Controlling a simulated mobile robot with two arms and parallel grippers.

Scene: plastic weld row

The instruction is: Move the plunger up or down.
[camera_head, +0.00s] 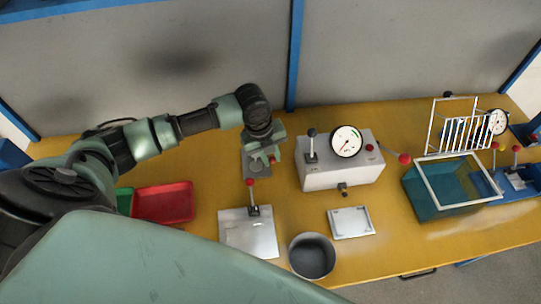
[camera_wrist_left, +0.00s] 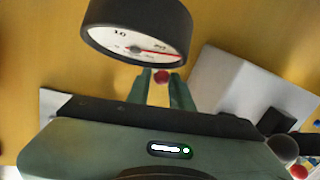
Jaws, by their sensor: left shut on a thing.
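My left gripper (camera_head: 259,138) reaches down over a small grey-green stand (camera_head: 254,172) at the back of the bench. In the left wrist view its two green fingers (camera_wrist_left: 162,80) are shut on a small red knob (camera_wrist_left: 162,76), which looks like the end of the plunger. A round black-rimmed dial (camera_wrist_left: 137,34) with a red needle sits just above the fingers in that view. The plunger's shaft is hidden, and the arm covers the dial in the head view. My right gripper is not in view.
A white gauge box (camera_head: 341,174) with a black-knobbed lever stands just right of the stand. A silver plate (camera_head: 246,236) with a red-tipped lever and a grey pot (camera_head: 311,257) are in front. A red tray (camera_head: 164,203) lies left, a teal bin (camera_head: 424,207) right.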

